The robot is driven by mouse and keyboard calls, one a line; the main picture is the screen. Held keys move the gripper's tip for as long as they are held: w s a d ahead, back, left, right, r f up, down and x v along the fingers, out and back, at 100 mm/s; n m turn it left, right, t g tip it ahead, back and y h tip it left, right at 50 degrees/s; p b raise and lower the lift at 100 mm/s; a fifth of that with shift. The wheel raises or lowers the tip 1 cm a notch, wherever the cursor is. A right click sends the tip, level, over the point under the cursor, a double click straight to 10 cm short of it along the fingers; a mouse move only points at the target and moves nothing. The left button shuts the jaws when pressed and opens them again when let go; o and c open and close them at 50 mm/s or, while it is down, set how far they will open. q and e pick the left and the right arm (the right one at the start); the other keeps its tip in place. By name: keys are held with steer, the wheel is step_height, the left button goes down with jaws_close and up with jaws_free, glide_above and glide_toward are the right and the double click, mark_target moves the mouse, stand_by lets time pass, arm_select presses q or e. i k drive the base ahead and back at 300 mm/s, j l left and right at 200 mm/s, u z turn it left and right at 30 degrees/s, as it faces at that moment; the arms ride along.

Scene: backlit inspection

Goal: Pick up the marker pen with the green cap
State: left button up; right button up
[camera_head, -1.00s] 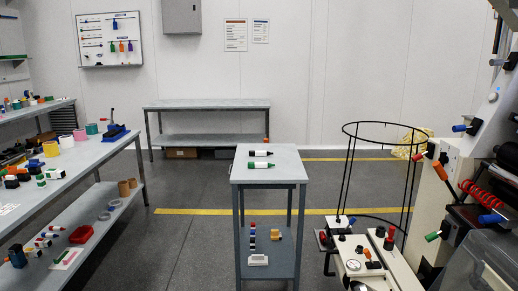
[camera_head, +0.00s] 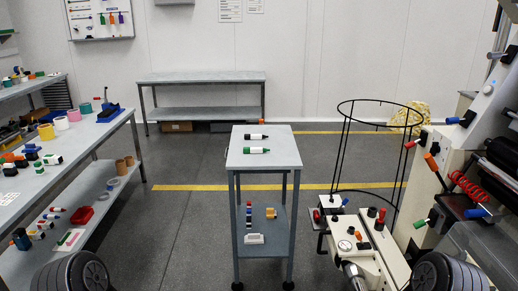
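The marker pen with the green cap (camera_head: 256,150) lies on its side on the top of a small grey table (camera_head: 278,158) in the middle of the head view. It has a white body with green at its end. A second marker pen (camera_head: 255,136), white with black, lies just behind it, apart and roughly parallel. Neither of my grippers is in view. Two dark rounded parts, seemingly of my own arms, show at the bottom left and bottom right, well apart from the table.
The small table's lower shelf holds a colored stack (camera_head: 249,216), an orange item (camera_head: 270,213) and a white block (camera_head: 254,239). A cluttered bench (camera_head: 90,150) stands left. A black wire hoop frame (camera_head: 337,150) and machine (camera_head: 440,180) stand right. Floor left of the table is clear.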

mark_target(246, 150)
steer(key=i+z, duration=0.2)
steer(key=i, duration=0.35)
steer(key=i+j+z, duration=0.2)
steer(key=i, duration=0.3)
steer(key=i+z, duration=0.2)
steer(key=i, duration=0.35)
